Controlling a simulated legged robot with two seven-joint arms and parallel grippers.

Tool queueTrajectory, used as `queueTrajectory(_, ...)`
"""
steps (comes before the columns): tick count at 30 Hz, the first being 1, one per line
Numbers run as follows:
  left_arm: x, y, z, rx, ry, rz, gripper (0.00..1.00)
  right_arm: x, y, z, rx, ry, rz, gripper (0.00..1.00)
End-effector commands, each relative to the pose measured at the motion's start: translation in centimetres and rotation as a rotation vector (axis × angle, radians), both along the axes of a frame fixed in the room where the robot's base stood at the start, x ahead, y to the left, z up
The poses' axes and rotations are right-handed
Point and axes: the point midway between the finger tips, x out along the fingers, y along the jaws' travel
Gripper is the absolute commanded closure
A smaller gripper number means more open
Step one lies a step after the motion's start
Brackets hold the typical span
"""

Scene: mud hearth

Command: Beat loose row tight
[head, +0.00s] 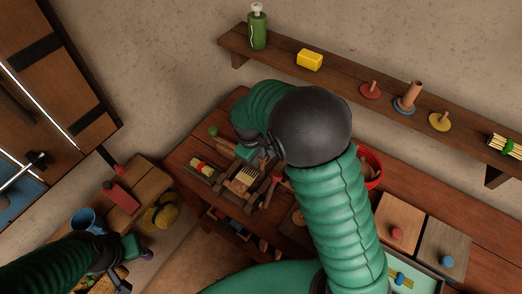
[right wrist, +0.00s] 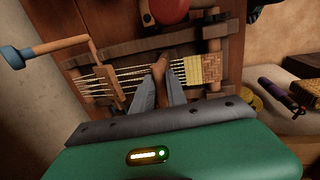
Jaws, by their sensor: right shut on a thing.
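A small wooden loom (head: 266,190) stands on the wooden bench; its frame (right wrist: 140,42) fills the middle of the right wrist view. Pale warp threads (right wrist: 138,78) run across it to a woven band of yellow (right wrist: 203,70) and brown at the right end. My right gripper (right wrist: 160,84) is shut on a brown wooden tool (right wrist: 161,66), held over the threads just left of the yellow weave. I cannot tell whether its working end touches the threads. A wooden bar (right wrist: 104,76) crosses the threads at left. My left gripper (head: 122,268) is low at left, its jaws unclear.
A red bowl (head: 374,166) and lidded boxes (head: 399,220) are on the bench (head: 480,216). A wall shelf (head: 332,76) holds a green bottle, a yellow block and pegged discs. A blue mug (head: 86,220) stands near my left arm. A blue-ended handle (right wrist: 16,57) sticks out left of the loom.

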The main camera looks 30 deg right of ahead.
Motion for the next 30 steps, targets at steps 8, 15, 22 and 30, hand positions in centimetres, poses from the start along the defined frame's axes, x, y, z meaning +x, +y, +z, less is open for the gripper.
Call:
queueTrajectory(8,0.0,0.0,0.0,0.000,0.000,0.000,0.64,0.3,0.0,0.2,0.001,-0.007,0.001,0.64)
queueTrajectory(15,0.0,0.0,0.0,0.000,0.000,0.000,0.64,0.2,0.0,0.1,0.001,-0.004,0.001,0.60)
queueTrajectory(22,0.0,0.0,0.1,0.000,0.000,0.000,0.64,0.1,0.3,1.8,0.002,-0.007,0.001,0.60)
queueTrajectory(30,0.0,0.0,0.3,0.000,0.000,0.000,0.64,-0.6,1.6,9.2,0.002,-0.010,0.004,0.60)
